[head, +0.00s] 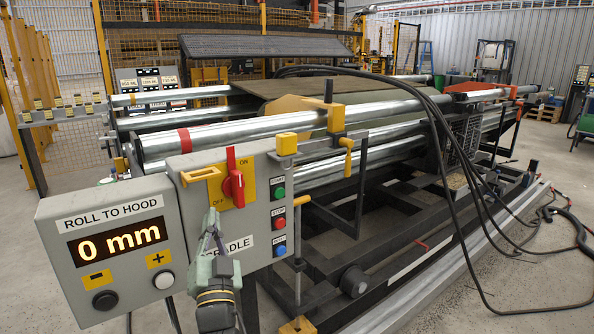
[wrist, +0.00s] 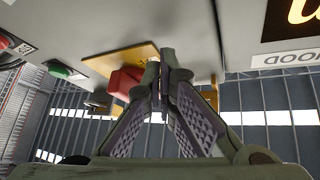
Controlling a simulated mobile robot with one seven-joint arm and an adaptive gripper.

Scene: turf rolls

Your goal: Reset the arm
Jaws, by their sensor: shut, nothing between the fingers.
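My gripper (head: 210,218) points up in front of the grey cradle control box. Its fingers are shut with nothing between them; they also show closed in the wrist view (wrist: 163,72). The box (head: 268,172) carries a red rotary handle (head: 233,178) on a yellow plate marked ON and OFF. The handle stands about vertical. In the wrist view the red handle (wrist: 126,82) is just left of the fingertips, partly behind them; whether they touch cannot be told. My arm hides part of the cradle label.
Left of it is the display box (head: 110,248), reading 0 mm, with black and white buttons. Green, red and blue buttons (head: 279,218) line the box's right side. Metal rollers (head: 280,125) and a dark frame stand behind. Black hoses (head: 440,140) hang at right.

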